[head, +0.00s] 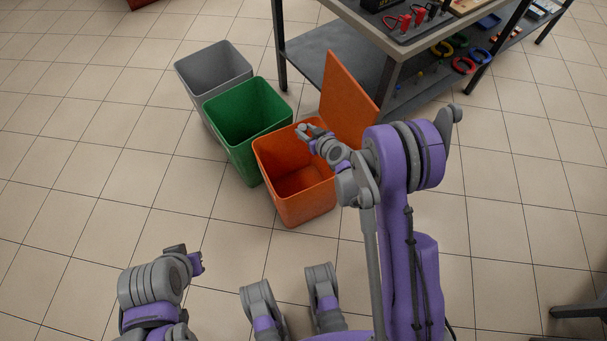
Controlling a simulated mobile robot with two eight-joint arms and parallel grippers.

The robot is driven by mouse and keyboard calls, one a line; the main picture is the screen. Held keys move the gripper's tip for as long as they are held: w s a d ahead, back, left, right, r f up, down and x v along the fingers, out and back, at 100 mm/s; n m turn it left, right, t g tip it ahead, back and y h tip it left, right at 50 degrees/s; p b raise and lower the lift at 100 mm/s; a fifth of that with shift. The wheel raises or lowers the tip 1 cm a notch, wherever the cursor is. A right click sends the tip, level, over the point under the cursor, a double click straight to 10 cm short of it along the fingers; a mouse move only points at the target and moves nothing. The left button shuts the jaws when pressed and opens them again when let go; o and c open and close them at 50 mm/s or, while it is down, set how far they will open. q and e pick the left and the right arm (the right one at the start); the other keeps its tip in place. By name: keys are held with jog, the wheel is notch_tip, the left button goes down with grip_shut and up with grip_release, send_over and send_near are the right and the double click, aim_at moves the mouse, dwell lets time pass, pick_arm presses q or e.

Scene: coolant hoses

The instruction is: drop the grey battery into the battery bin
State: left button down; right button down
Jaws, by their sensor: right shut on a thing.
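My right gripper (306,131) is over the back part of an open orange bin (293,207), whose orange lid (349,98) stands raised at its back right. The gripper is shut on a small grey thing, which I take to be the grey battery; the fingers hide most of it. It is above the bin's floor, near the back rim. No label shows on any bin, but the orange one is the bin under my gripper. My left gripper (197,263) is low at the left, away from the bins, and its jaws are too small to read.
A green bin (247,121) and a grey bin (213,76) stand open in a row behind the orange one. A workbench (384,38) with red-handled tools and a lower shelf stands at the upper right. The tiled floor at the left is clear.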

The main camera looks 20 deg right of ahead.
notch_tip(320, 180, down, 6)
jog(key=b, duration=0.3)
jog(key=shift+r, duration=0.2)
jog(key=shift+c, duration=2)
grip_release()
jog(key=p+v, duration=0.1)
jog(key=v, duration=1)
jog(key=shift+p, duration=0.35)
jog(key=shift+a, duration=0.15)
